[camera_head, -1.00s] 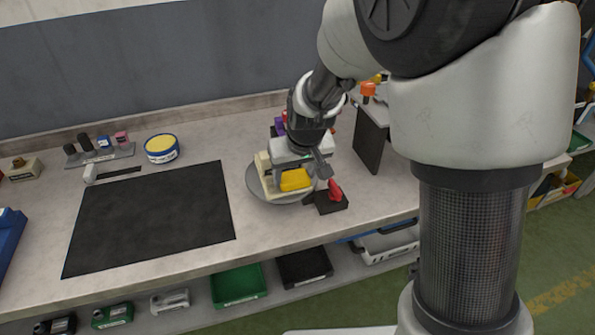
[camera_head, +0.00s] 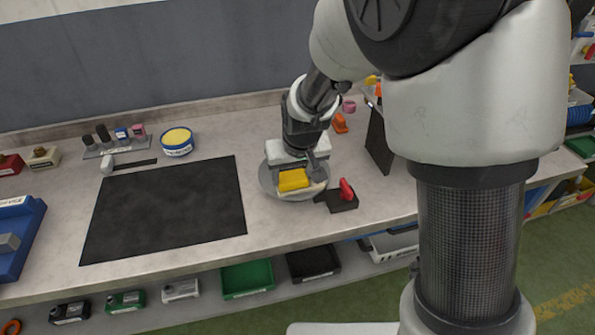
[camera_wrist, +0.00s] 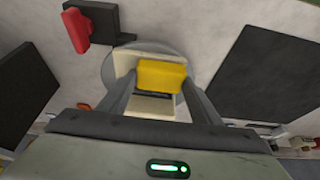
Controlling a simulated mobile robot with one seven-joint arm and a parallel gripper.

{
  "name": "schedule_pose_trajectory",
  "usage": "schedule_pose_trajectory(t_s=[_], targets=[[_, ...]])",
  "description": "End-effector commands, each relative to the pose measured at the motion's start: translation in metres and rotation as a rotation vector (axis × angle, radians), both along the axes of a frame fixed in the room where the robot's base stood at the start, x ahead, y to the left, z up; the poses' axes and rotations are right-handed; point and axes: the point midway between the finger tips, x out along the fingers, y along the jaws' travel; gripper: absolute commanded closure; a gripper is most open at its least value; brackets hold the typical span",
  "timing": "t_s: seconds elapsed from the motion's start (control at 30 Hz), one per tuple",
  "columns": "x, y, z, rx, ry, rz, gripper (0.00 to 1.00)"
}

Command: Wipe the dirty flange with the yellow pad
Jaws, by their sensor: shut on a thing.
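My gripper (camera_head: 300,170) is shut on the yellow pad (camera_head: 293,181), low over the round grey turntable (camera_head: 267,183). In the wrist view the pad (camera_wrist: 162,75) sits between the two fingers. A cream part (camera_head: 314,189) shows under and beside the pad on the turntable. In the wrist view this cream part (camera_wrist: 155,105) has a dark band next to the pad. I cannot tell whether the pad touches it. The gripper and pad hide much of the part, and no dirt can be made out. A red lever on a black block (camera_head: 342,203) stands at the turntable's right front edge.
A dark upright panel (camera_head: 379,143) stands right of the turntable. A black mat (camera_head: 165,210) lies to the left, its surface clear. A blue tub with a yellow top (camera_head: 177,150) and a rack of small items (camera_head: 105,150) stand behind it.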

Motion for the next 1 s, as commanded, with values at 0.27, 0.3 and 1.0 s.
schedule_pose_trajectory(t_s=[0.27,0.3,1.0], targets=[[0.0,0.001,0.0,0.001,-0.002,0.0,0.6],[0.0,0.002,0.0,0.001,-0.002,0.0,0.6],[-0.005,0.018,-0.002,0.0,-0.002,-0.001,0.6]])
